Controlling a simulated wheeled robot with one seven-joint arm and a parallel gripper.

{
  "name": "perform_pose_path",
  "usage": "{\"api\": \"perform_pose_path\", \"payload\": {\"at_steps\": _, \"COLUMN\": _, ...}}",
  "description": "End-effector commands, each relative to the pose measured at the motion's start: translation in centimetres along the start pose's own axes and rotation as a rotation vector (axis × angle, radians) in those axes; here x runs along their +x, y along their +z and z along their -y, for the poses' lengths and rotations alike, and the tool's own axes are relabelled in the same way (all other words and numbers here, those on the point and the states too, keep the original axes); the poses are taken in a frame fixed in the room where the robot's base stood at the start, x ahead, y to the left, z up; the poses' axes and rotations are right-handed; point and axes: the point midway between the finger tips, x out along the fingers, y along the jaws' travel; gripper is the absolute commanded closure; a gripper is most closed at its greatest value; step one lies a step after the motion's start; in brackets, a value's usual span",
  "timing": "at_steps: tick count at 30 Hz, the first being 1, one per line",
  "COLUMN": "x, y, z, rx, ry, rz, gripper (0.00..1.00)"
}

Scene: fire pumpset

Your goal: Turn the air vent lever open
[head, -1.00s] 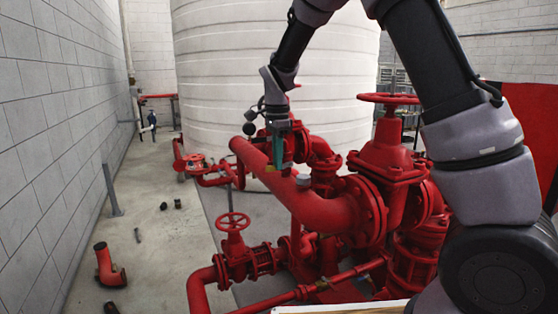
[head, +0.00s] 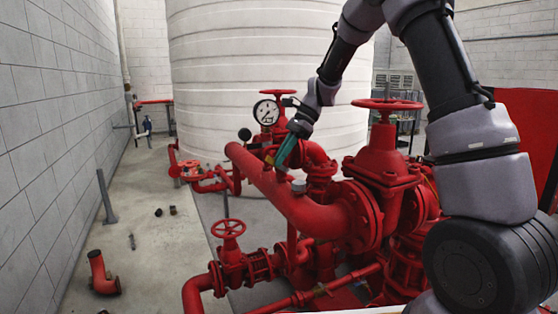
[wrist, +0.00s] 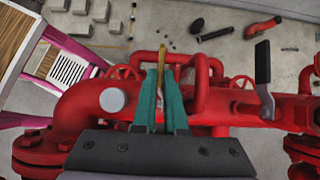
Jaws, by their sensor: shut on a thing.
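The air vent lever is a thin yellow bar (wrist: 162,62) on the red pipe (wrist: 130,100) in the wrist view. My gripper (wrist: 162,95) has green fingers, which close on the lever from both sides. In the head view my gripper (head: 281,160) reaches down at a slant to the top of the thick red pipe (head: 300,200). There a small yellow spot of the lever (head: 270,158) shows beside the fingertips. The lever's base is mostly hidden by the fingers.
A pressure gauge (head: 266,112) stands just behind my gripper. A large red handwheel valve (head: 385,150) rises to the right. A dark-handled lever (wrist: 263,62) sits to the right in the wrist view. Loose pipe parts (head: 101,272) lie on the open floor at left.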

Motion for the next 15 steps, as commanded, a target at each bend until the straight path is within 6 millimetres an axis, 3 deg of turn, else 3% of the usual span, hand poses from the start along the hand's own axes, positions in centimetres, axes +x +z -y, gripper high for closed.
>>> {"api": "perform_pose_path", "payload": {"at_steps": 15, "x": -1.30, "y": -0.58, "z": 0.12, "rx": -0.001, "ry": -0.003, "rz": 0.262, "gripper": 1.00}}
